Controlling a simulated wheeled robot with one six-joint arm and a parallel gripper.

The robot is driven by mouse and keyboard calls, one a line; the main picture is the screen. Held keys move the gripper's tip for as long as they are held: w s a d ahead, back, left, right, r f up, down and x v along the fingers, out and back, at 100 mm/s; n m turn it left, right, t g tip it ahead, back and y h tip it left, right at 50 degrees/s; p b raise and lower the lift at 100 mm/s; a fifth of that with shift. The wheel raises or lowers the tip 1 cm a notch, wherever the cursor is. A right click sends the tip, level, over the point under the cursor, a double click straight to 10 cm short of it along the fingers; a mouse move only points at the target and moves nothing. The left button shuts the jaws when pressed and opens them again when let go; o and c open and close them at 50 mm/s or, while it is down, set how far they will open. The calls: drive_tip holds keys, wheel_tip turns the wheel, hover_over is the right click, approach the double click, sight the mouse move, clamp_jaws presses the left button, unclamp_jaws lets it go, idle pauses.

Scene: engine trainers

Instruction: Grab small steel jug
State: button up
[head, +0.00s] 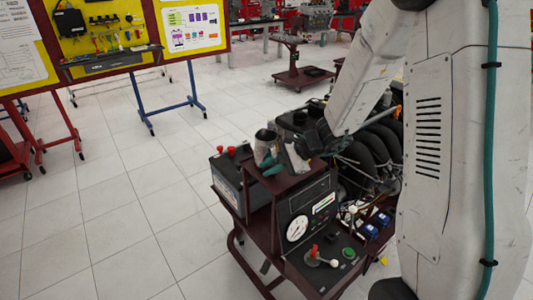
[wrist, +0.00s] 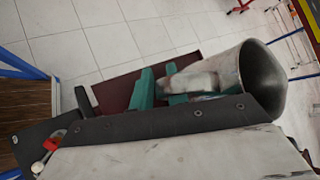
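The small steel jug (wrist: 262,80) is at the right of the wrist view, its wide mouth facing right in that picture. In the head view the jug (head: 265,147) stands on the dark red top shelf of the engine trainer. My gripper (wrist: 158,90) is right beside it, with teal finger pads slightly apart. A blurred grey part, seemingly the jug's handle (wrist: 198,81), reaches towards the pads. I cannot tell whether they touch it. In the head view my gripper (head: 278,165) is low at the shelf and partly covers the jug's lower side.
A battery with red terminal caps (head: 230,172) stands left of the shelf. The gauge panel (head: 308,215) is in front, and black engine pipes (head: 377,150) are to the right. Display boards (head: 190,27) stand behind. The tiled floor (head: 120,195) at left is clear.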

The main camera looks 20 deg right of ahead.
sight(275, 154)
drive_tip(key=shift+c, duration=0.4)
clamp_jaws()
drive_tip(key=shift+r, duration=0.15)
drive_tip(key=shift+r, duration=1.45)
drive_tip(key=shift+s+d+r, duration=0.1)
drive_tip(key=shift+r, duration=0.2)
drive_tip(key=s+d, duration=0.4)
drive_tip(key=s, duration=0.2)
drive_tip(key=s+d+r, duration=0.1)
drive_tip(key=s+d, duration=0.2)
drive_tip(key=s, duration=0.4)
drive_tip(key=shift+s+d+r, duration=0.15)
drive_tip(key=shift+s+d, duration=0.15)
drive_tip(key=shift+d, duration=0.05)
